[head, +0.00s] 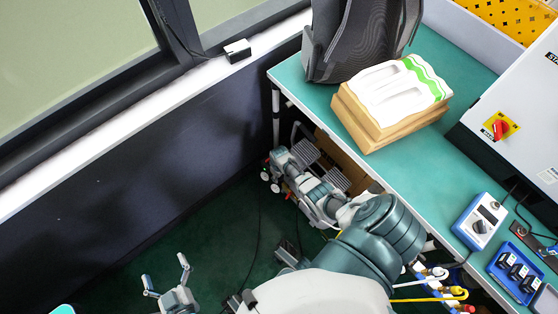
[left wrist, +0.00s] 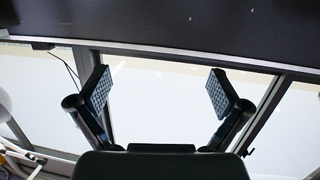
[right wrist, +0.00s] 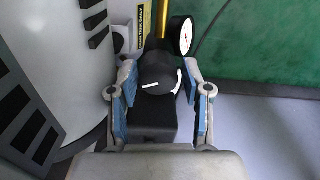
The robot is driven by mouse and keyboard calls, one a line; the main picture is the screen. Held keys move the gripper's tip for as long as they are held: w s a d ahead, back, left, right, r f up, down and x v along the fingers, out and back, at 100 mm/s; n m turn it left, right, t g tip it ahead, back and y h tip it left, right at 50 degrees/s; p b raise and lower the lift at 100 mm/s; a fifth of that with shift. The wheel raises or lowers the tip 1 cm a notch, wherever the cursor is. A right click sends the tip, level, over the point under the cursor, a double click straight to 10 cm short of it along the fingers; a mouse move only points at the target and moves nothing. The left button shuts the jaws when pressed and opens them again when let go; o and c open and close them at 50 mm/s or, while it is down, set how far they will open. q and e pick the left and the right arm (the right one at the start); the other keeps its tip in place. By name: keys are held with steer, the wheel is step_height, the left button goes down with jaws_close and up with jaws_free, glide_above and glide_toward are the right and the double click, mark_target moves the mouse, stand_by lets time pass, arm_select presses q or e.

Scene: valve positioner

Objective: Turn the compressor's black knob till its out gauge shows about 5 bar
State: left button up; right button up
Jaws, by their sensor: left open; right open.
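The compressor's black knob (right wrist: 158,80) is in the middle of the right wrist view, with white marks on its lower edge and right side. My right gripper (right wrist: 160,90) is open, with one blue-padded finger on each side of the knob; I cannot tell whether either touches. A round white-faced gauge (right wrist: 181,36) with a black rim stands just beyond the knob, seen at a slant; its reading is too small to tell. In the head view my right arm reaches down beside the bench. My left gripper (head: 166,275) is open and empty, also in the left wrist view (left wrist: 162,92).
The green bench (head: 437,167) holds a mesh chair-like object (head: 362,38), a stack of boxes (head: 392,98), a blue meter (head: 479,221) and a blue tray (head: 517,270). A dark wall and window (head: 70,60) stand at left. Floor between wall and bench is partly clear.

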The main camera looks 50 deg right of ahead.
steer(key=shift+d+f, duration=0.1)
steer(key=shift+d, duration=0.05)
steer(key=c, duration=0.9)
steer(key=shift+m, duration=0.4)
